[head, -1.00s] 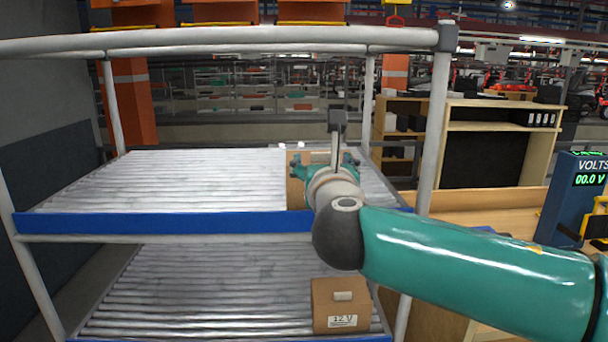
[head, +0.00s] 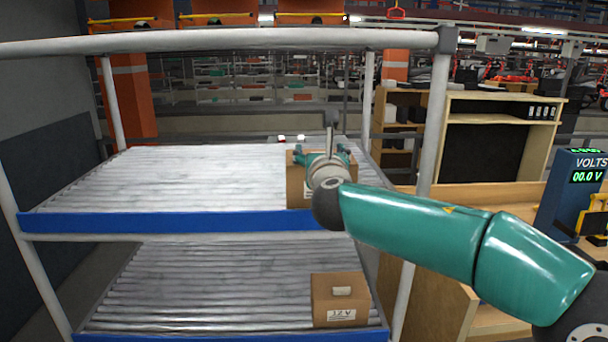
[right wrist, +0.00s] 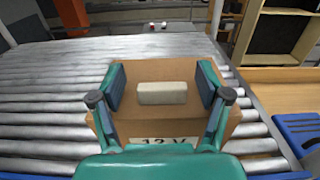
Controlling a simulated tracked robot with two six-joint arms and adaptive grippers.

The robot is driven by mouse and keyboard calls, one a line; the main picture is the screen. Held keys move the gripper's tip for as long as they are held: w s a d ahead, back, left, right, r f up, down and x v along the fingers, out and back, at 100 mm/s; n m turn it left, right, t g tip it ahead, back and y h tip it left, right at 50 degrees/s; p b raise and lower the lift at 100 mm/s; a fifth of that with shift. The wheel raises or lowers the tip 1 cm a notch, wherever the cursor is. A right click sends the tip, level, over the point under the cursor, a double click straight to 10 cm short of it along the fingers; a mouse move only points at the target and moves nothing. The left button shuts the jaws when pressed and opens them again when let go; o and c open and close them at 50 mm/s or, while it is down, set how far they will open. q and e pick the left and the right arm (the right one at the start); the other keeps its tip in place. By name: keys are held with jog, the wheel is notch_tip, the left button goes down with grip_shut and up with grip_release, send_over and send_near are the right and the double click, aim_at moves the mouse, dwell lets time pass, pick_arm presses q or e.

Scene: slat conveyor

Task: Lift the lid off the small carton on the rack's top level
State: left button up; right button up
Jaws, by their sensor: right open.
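The small brown carton (head: 294,185) stands on the rack's top level, at the right end near the blue front rail. In the right wrist view its lid (right wrist: 162,72) shows a pale block-shaped handle (right wrist: 162,93), and a 12 V label is on its front. My right gripper (head: 322,158) is over the carton and hides much of it in the head view. In the right wrist view the right gripper (right wrist: 162,88) is open, one finger on each side of the handle, with gaps to it. My left gripper is not in view.
A similar carton (head: 340,299) with a 12 V label stands on the lower level. The rack's right front post (head: 434,125) rises close to my right arm. The top rollers (head: 190,178) left of the carton are clear. A blue volt meter (head: 575,200) stands at the right.

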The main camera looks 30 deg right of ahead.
jog(key=shift+c, duration=0.2)
jog(key=c, duration=1.2)
